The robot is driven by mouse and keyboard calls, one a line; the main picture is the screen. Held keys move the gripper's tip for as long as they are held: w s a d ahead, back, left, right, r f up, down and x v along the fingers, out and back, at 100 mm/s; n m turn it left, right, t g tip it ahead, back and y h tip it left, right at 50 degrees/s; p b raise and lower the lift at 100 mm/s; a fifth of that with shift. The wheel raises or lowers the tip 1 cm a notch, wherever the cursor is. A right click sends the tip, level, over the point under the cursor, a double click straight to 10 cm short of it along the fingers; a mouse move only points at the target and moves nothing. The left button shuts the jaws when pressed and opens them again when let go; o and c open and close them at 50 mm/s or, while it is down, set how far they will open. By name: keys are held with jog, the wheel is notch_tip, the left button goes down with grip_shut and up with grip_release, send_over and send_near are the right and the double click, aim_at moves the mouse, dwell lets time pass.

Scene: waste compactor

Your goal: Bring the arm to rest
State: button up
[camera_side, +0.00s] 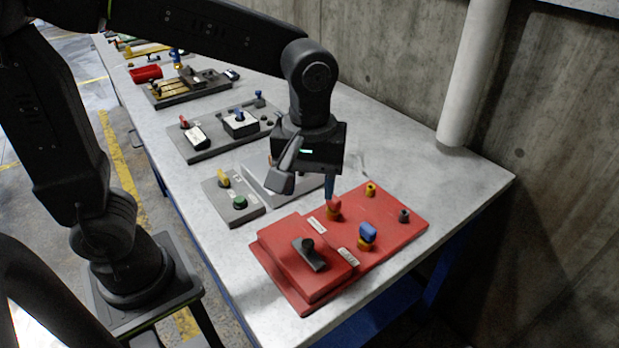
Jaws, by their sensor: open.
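My arm reaches over the table from the left, with my gripper (306,186) pointing down. Its jaws are apart and nothing shows between them. The gripper is above the far left part of a red panel (398,236). One finger, dark blue, hangs just above a red knob (334,203) on a yellow base; I cannot tell whether they touch. The panel also bears a blue knob (367,231) on a yellow base, a yellow ring-like piece (371,189), a dark grey piece (404,215) and a raised red box (290,272) with a black handle (310,254).
Behind the gripper, a grey plate (258,174) is partly hidden. A small grey board (250,208) with yellow and green knobs lies to the left. More boards (205,150) line the table (215,245). A white pipe (474,75) stands at the wall. The right rear tabletop is clear.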

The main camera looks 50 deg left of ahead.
jog(key=shift+r, duration=0.25)
jog(key=s+a+r+m+t, duration=0.2)
jog(key=s+a+m+t, duration=0.3)
jog(key=s+a+m, duration=0.2)
jog(key=a+m, duration=0.2)
jog(key=shift+s+a+r+t, duration=0.25)
jog(key=shift+s+a+t, duration=0.05)
jog(key=shift+s+a, duration=0.05)
